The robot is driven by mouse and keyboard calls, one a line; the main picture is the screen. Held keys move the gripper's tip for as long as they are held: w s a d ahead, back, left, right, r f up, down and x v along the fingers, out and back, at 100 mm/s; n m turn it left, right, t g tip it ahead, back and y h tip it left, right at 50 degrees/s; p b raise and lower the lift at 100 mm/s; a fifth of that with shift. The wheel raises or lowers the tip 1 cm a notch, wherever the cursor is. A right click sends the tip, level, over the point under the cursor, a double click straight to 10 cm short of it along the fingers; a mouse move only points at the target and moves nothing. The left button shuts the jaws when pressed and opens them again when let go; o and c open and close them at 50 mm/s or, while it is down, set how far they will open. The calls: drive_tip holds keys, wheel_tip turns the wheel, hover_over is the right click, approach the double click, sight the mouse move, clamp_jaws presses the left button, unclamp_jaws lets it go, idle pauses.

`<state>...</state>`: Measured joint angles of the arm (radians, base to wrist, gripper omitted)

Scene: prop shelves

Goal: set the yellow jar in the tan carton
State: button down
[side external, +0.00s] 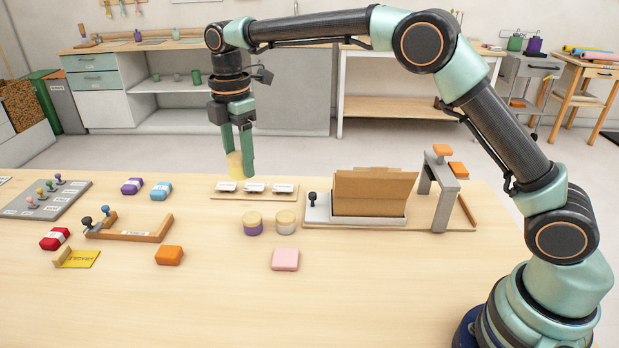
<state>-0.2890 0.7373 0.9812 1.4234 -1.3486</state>
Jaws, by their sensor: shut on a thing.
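The yellow jar (235,164) is held between the fingers of my gripper (241,166), which is shut on it. The fingers point straight down and hide part of the jar. The jar looks raised over the back of the table, above and behind a wooden strip with white tags. The tan carton (373,190) stands to the right of the jar on a wooden base, with its cardboard flap up. Its inside is hidden from this side. My gripper is apart from the carton.
A purple jar (253,224) and a pale jar (286,222) stand in front of the tagged strip (255,190). A grey post (440,190) with an orange top rises right of the carton. A black-knobbed lever (312,199) stands at its left.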

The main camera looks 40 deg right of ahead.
drive_tip(key=s+d+f+m, duration=0.2)
drive_tip(key=d, duration=0.7)
drive_tip(key=s+d+f+m, duration=0.2)
drive_tip(key=d, duration=0.6)
drive_tip(key=s+d+f+m, duration=0.2)
drive_tip(key=d, duration=0.7)
drive_tip(key=shift+s+a+f, duration=0.1)
drive_tip(key=shift+f, duration=2.55)
drive_tip(key=shift+s+a+f, duration=0.1)
drive_tip(key=shift+f, duration=2.5)
drive_tip(key=shift+f, duration=0.5)
drive_tip(key=shift+c, duration=0.7)
unclamp_jaws()
drive_tip(key=c, duration=0.4)
drive_tip(key=shift+o, duration=0.2)
